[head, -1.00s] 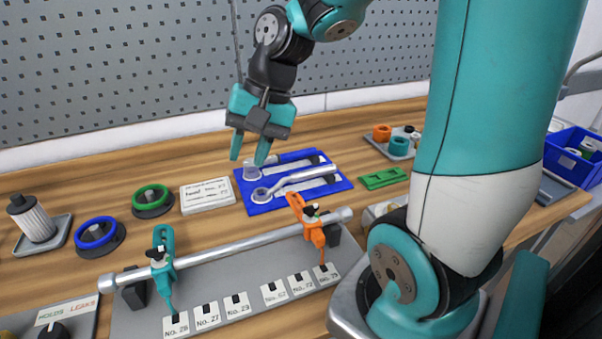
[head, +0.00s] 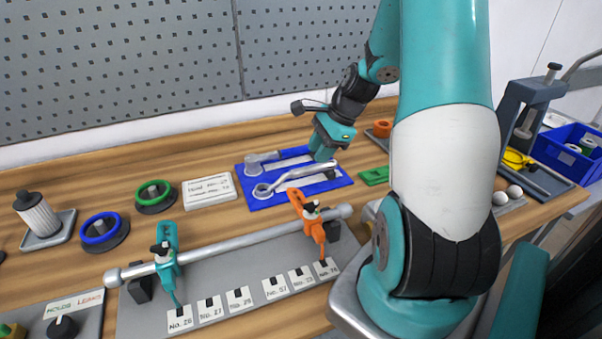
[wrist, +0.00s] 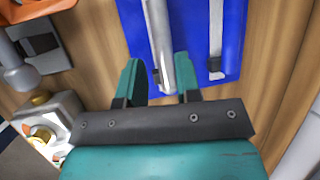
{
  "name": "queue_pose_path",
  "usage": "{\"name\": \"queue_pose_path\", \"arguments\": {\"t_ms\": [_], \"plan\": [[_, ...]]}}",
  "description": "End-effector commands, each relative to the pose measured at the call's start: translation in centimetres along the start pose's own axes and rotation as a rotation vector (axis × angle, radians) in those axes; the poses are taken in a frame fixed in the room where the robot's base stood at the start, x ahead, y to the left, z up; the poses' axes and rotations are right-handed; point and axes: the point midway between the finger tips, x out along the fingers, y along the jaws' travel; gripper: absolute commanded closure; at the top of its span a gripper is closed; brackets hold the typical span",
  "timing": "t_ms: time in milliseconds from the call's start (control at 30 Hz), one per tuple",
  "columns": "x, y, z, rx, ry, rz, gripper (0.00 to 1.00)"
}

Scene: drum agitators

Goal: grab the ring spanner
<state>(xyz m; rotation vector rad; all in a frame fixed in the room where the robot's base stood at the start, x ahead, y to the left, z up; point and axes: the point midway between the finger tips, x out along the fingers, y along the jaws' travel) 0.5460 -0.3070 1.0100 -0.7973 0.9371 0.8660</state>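The silver ring spanner (head: 296,176) lies on the blue tool mat (head: 342,181), with its ring end at the left and its handle running to the right. My gripper (head: 322,156) is above the right part of the mat, near the handle end. In the wrist view, my gripper (wrist: 157,78) is open. A silver handle (wrist: 160,40), seemingly the spanner's, runs up between the fingers, nearer the right one. I cannot tell the height left between fingertips and handle.
Another tool (head: 262,162) lies behind the spanner on the mat. A green block (head: 374,176) sits just right of the mat and a white card (head: 209,190) left of it. A rod fixture with an orange clamp (head: 312,215) stands in front.

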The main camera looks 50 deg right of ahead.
Motion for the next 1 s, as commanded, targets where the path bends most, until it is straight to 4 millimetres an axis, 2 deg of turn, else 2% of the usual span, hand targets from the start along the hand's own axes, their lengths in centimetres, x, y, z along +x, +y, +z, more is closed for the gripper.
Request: {"name": "queue_pose_path", "arguments": {"t_ms": [100,333,600,867,900,1000], "plan": [[1.7,0.0,0.1,-0.001,-0.002,0.003,0.69],[3.4,0.0,0.1,-0.002,-0.002,0.004,0.69],[7.2,-0.1,0.1,-0.002,-0.001,0.002,0.69],[7.7,-0.1,0.1,-0.002,0.000,0.000,0.69],[7.7,-0.1,0.1,-0.002,0.000,0.000,0.71],[7.7,-0.1,0.1,-0.002,0.000,0.000,0.94]]}}
